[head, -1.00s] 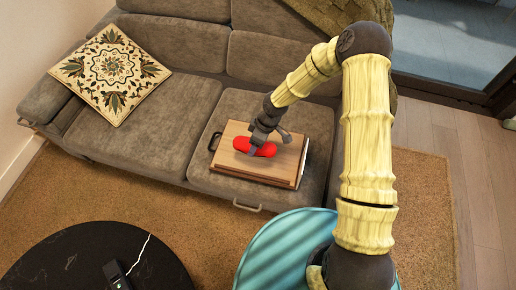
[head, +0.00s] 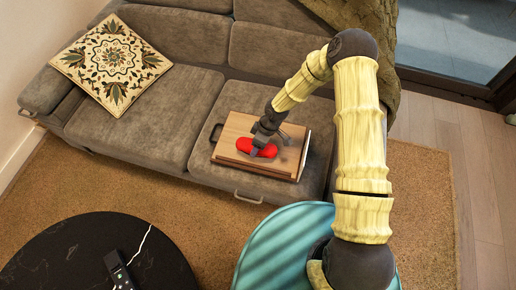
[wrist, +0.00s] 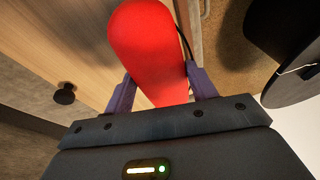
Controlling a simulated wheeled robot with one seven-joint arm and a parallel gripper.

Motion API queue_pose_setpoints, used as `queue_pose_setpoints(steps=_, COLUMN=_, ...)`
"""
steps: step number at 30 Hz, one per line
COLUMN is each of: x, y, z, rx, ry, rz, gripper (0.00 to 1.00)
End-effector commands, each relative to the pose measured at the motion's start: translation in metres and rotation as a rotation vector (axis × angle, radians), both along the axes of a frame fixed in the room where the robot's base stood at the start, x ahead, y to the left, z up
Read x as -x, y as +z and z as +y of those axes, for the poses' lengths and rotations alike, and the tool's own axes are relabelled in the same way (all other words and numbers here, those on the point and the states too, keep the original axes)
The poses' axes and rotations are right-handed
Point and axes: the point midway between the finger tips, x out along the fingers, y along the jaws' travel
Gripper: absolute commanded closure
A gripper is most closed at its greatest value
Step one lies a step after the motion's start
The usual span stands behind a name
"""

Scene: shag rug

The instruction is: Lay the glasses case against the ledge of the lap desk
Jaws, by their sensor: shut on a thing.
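The red glasses case (head: 244,147) is over the wooden lap desk (head: 232,130) on the sofa seat. My gripper (head: 262,144) is shut on the case. In the wrist view the red case (wrist: 150,45) sits between the two fingers of my gripper (wrist: 158,88). The lap desk's wood surface (wrist: 60,45) shows beside it, with a small dark knob (wrist: 64,94). The lap desk has a dark handle (head: 215,134) on its left side.
The grey sofa (head: 150,115) holds a patterned cushion (head: 110,63) at left. A black round table (head: 70,255) with a dark device (head: 118,268) stands front left. The tan rug (head: 225,215) lies between table and sofa.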

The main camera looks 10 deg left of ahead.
Motion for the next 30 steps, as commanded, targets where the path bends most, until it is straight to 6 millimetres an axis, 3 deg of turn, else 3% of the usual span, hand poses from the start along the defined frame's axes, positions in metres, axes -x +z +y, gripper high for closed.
queue_pose_setpoints(steps=9, x=0.000, y=-0.037, z=-0.001, rx=0.000, ry=-0.002, rz=0.001, gripper=0.71)
queue_pose_setpoints(steps=21, x=0.001, y=-0.041, z=0.002, rx=0.000, ry=0.004, rz=0.000, gripper=0.71)
queue_pose_setpoints(steps=22, x=0.001, y=-0.040, z=0.002, rx=0.000, ry=0.004, rz=0.000, gripper=0.38)
queue_pose_setpoints(steps=24, x=0.001, y=-0.040, z=0.003, rx=0.000, ry=0.005, rz=0.001, gripper=0.24)
queue_pose_setpoints(steps=30, x=0.001, y=-0.040, z=0.001, rx=0.001, ry=0.001, rz=0.001, gripper=0.21)
